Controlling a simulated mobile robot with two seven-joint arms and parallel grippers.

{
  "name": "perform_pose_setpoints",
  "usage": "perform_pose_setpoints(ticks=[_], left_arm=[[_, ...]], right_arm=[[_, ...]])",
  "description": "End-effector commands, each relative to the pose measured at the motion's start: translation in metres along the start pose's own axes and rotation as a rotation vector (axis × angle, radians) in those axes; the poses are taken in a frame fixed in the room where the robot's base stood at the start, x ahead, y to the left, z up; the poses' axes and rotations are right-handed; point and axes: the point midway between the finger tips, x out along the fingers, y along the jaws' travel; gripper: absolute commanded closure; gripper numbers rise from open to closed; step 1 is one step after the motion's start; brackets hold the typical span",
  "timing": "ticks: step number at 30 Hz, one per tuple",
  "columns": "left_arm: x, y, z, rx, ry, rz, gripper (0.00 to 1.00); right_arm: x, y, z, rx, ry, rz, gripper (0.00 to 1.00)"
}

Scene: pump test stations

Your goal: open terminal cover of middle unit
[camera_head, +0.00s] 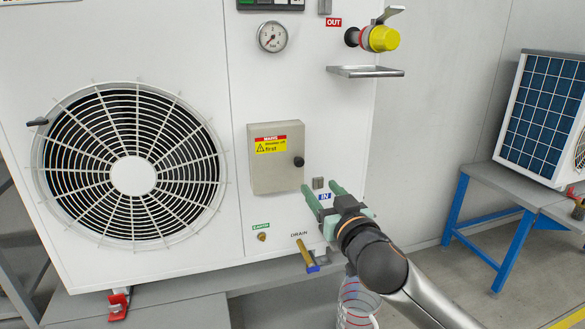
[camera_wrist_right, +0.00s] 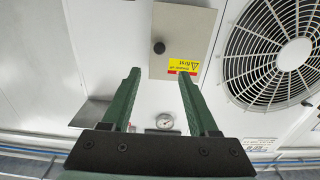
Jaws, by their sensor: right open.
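The middle unit (camera_head: 215,60) is a large white cabinet with a fan grille. Its terminal cover (camera_head: 270,178) is a closed grey-beige box door with a red and yellow warning label and a black knob (camera_head: 299,162) near its right edge. My right gripper (camera_head: 322,188) is open and empty, just below and right of the cover, apart from the knob. In the right wrist view, where things appear upside down, the cover (camera_wrist_right: 178,45) and its knob (camera_wrist_right: 159,48) lie ahead of the open fingers (camera_wrist_right: 158,76). My left gripper is not in view.
A yellow-capped OUT valve (camera_head: 383,38) and a small metal shelf (camera_head: 365,71) project above right. A brass drain valve with a blue handle (camera_head: 307,256) sits below the cover. A clear hose (camera_head: 355,300) hangs under my right gripper. A blue-legged bench (camera_head: 505,190) stands right.

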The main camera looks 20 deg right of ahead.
Motion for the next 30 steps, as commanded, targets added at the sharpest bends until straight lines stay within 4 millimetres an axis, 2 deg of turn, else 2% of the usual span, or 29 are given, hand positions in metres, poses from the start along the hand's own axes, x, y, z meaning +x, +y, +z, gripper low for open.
perform_pose_setpoints(ticks=[5,21,30], left_arm=[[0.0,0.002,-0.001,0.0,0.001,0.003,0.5],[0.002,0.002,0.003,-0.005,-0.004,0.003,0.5],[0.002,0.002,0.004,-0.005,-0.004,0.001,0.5]], right_arm=[[0.014,0.0,-0.001,0.001,0.001,0.002,0.4],[0.097,0.0,-0.001,0.0,0.0,0.002,0.4],[0.121,0.0,-0.001,0.0,0.001,0.001,0.4]])
